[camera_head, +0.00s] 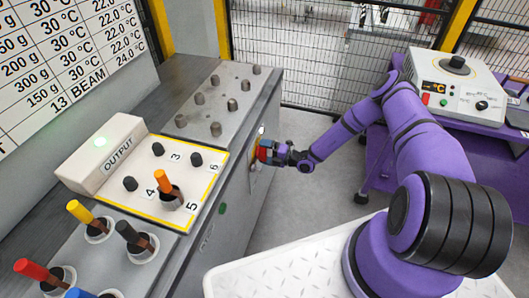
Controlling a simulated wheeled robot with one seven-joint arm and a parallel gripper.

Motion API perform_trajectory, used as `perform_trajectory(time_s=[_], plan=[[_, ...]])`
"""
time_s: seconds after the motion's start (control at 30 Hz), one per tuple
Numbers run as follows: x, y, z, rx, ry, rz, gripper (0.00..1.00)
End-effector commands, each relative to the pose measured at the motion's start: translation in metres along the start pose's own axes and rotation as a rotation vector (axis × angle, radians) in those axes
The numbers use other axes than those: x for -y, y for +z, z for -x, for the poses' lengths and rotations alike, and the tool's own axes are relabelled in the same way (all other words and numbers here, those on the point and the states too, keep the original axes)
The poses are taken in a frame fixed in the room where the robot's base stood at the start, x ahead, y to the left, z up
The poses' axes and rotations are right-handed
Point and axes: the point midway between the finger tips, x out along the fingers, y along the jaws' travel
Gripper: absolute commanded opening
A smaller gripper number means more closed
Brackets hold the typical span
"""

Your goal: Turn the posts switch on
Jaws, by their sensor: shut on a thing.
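The posts switch appears to be the small red and yellow part (262,152) on the right side face of the grey cabinet. A light plate (261,131) shows behind it. My gripper (268,153) is at this switch, reaching in from the right, and its jaws are shut on it. The gripper's fingers and wrist hide most of the switch, so I cannot tell its turned position. Several metal posts (216,129) stand on the grey top plate above.
A white OUTPUT box (104,153) with a lit green lamp stands left of a yellow-edged panel (150,205) with black posts and an orange plug. Coloured plugs stand in front. A purple cart (399,160) carries a temperature unit at right. Open floor lies between.

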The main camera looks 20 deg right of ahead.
Motion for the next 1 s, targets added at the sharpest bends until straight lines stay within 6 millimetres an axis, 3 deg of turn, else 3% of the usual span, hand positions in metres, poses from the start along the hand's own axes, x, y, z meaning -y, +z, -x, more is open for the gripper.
perform_trajectory(time_s=[0.17, 0.2, 0.23, 0.57, 1.0], plan=[[0.001, 0.000, 0.002, 0.003, -0.003, -0.006, 0.51], [0.001, 0.000, 0.002, 0.003, -0.003, -0.006, 0.96], [0.001, 0.000, 0.002, 0.003, -0.003, -0.006, 1.00], [0.001, 0.001, 0.007, 0.003, -0.001, -0.003, 1.00], [0.001, 0.001, 0.081, 0.005, -0.003, -0.005, 1.00]])
